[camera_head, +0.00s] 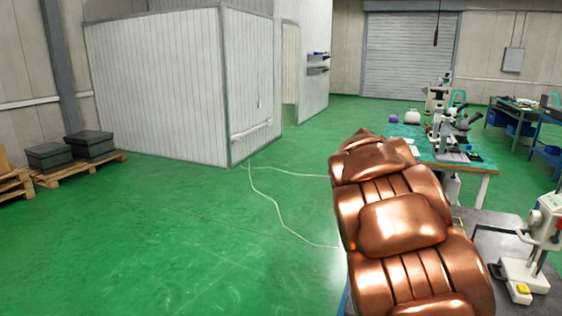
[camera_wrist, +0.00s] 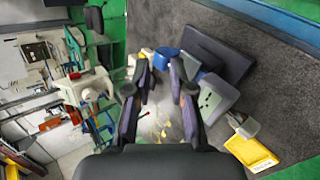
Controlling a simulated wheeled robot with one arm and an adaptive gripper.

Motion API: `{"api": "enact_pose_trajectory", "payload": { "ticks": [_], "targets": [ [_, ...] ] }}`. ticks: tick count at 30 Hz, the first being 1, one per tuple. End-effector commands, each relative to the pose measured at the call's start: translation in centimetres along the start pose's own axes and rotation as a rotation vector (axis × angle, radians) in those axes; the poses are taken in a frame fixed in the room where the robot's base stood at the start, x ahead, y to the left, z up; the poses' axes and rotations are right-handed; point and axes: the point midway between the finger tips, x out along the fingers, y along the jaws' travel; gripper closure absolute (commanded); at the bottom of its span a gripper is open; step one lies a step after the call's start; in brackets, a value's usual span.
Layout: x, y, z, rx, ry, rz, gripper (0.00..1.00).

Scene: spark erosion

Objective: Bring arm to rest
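My gripper (camera_wrist: 160,75) shows in the wrist view with its two dark fingers spread apart. The gap between the fingertips looks empty, and a pale surface with small yellowish marks or items lies beyond it. In the head view a copper-coloured, segmented part of my arm fills the lower right middle. It hides part of the tables behind it, and the gripper itself does not show there.
A white machine (camera_head: 548,222) stands on a grey table at the right. Behind my arm is a teal-topped table (camera_head: 440,158) with a microscope (camera_head: 451,133). Open green floor (camera_head: 170,235) lies left, crossed by a thin cable (camera_head: 276,212). Black boxes (camera_head: 90,143) sit on pallets.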

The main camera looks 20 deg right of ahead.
Motion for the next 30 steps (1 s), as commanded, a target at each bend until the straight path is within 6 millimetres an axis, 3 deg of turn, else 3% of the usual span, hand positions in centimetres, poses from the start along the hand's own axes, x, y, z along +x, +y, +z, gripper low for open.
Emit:
{"api": "enact_pose_trajectory", "payload": {
  "ticks": [17, 24, 30],
  "targets": [
    [-2.3, -14.0, 14.4, -0.209, 0.132, -0.434, 0.78],
    [-3.0, -20.1, 21.2, -0.332, 0.181, -0.608, 0.78],
    [-3.1, -23.5, 25.8, -0.418, 0.206, -0.709, 0.78]
  ]
}}
